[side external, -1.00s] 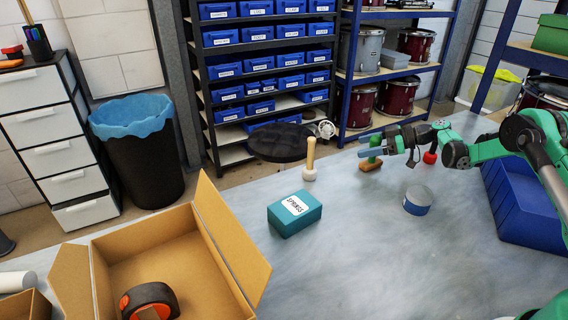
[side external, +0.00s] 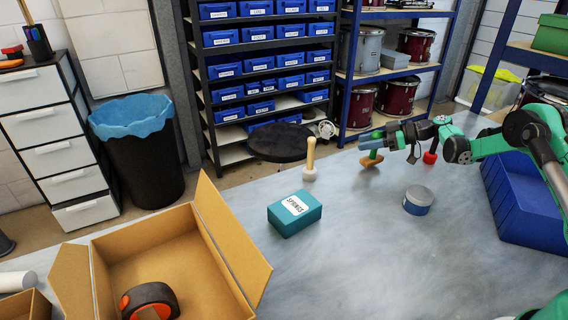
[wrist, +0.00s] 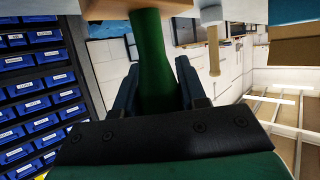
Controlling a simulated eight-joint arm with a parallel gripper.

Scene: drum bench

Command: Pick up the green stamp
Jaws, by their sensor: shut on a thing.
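The green stamp has a green handle and a wooden base (side external: 371,161). My gripper (side external: 370,142) is shut on its handle at the back of the bench. The stamp is tilted, and its base looks slightly raised off the bench top. In the wrist view the green handle (wrist: 151,60) stands between the two fingers of my gripper (wrist: 157,82), with part of the wooden base at the top edge. The fingers hide part of the handle.
A pale wooden-handled stamp (side external: 310,162) stands to the left, and a red one (side external: 430,157) to the right. A round grey-blue tin (side external: 418,201), a teal springs box (side external: 294,214), a blue bin (side external: 525,205) and an open cardboard box (side external: 225,235) are nearer. The front middle is clear.

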